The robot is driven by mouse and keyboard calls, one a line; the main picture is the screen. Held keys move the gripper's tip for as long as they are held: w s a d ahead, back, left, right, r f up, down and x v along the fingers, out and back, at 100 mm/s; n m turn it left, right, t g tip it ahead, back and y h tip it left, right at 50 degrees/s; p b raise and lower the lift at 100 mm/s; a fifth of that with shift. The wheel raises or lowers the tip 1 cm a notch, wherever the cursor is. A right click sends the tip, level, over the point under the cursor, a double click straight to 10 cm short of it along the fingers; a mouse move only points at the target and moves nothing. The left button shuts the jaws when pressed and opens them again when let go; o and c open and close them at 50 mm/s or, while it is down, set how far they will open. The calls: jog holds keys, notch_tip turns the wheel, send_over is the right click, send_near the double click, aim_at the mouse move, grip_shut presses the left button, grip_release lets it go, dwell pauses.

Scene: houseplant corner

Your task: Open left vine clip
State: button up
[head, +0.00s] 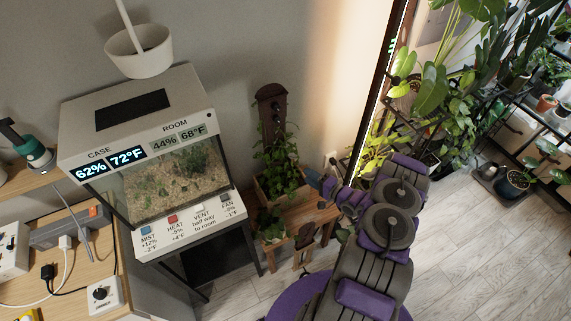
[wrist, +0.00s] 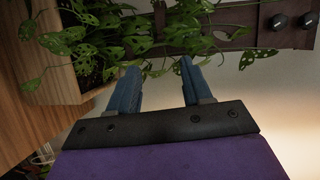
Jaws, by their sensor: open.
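A leafy vine (head: 283,158) grows from a wooden planter (head: 262,192) and climbs toward a dark brown upright board (head: 270,98). The board carries small dark round knobs; in the wrist view two of them, a first knob (wrist: 279,21) and a second knob (wrist: 306,20), stand at the upper right. I cannot make out a left vine clip for certain; leaves cover part of the board. My gripper (wrist: 157,70) is open and empty, its two blue fingers apart and pointing at the vine and board. In the head view my gripper (head: 320,182) is right of the vine.
The planter stands on a wooden bench (head: 318,212) with a small plant (head: 271,228) in front. A glass terrarium case (head: 165,180) stands close on the left.

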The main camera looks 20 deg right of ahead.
jog(key=a+b+x, duration=0.1)
jog(key=b+x, duration=0.1)
jog(key=x, duration=1.1)
jog(key=shift+a+r, duration=0.2)
jog(key=shift+a, duration=0.25)
jog(key=shift+c, duration=0.5)
jog(key=shift+s+d, duration=0.1)
jog(key=c, duration=0.3)
jog(key=shift+d, duration=0.45)
jog(key=c, duration=0.5)
jog(key=shift+a, duration=0.1)
grip_shut()
